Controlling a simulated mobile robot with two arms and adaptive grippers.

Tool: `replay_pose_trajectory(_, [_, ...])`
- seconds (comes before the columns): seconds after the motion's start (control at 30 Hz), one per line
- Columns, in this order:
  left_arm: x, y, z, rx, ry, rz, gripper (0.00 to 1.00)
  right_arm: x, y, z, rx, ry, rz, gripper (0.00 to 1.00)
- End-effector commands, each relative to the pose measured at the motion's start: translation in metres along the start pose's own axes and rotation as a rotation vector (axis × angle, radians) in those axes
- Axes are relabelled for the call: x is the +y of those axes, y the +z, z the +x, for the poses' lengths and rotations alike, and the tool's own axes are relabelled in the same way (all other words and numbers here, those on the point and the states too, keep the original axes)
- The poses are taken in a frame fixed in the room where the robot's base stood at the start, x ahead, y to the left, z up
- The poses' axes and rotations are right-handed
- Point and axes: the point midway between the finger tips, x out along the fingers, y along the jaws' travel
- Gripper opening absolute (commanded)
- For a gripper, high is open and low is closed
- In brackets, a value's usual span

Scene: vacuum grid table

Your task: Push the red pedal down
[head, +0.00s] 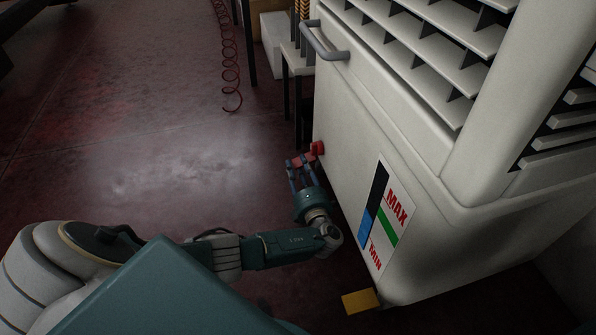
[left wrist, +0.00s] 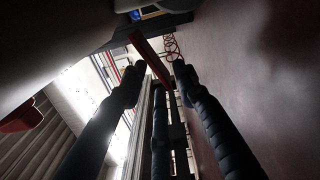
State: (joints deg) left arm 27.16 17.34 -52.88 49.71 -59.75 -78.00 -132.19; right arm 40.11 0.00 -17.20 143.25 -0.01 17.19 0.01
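The red pedal (head: 304,160) is low at the left end of the white machine (head: 375,125) in the head view. In the left wrist view the pedal (left wrist: 148,56) is a slanting red bar just past and between the fingertips. My left gripper (head: 299,172) is low beside the machine, right at the pedal. My right gripper is not in view.
A red knob-like part (head: 318,148) sits on the machine's edge, close to my gripper. A yellow pedal (head: 360,301) sticks out at the machine's near bottom corner. A grey handle (head: 325,45) juts from the machine's side above. Open dark-red floor (head: 150,170) lies left.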

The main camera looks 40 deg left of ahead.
Motion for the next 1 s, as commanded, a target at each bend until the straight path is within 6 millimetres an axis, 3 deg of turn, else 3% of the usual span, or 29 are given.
replay_pose_trajectory(0.37, [0.0013, 0.0004, 0.0083, 0.000, 0.001, -0.001, 0.30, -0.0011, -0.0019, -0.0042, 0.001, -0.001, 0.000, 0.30])
replay_pose_trajectory(0.53, [0.0011, 0.0004, 0.0081, 0.000, 0.001, -0.001, 0.00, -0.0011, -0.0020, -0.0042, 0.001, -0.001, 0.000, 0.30])
replay_pose_trajectory(0.77, [0.0007, 0.0004, 0.0078, 0.000, 0.000, -0.002, 0.00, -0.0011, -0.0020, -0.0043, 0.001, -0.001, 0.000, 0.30])
replay_pose_trajectory(1.0, [-0.0073, 0.0004, 0.0074, 0.000, -0.001, -0.113, 0.00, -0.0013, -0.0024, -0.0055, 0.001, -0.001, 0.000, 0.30])
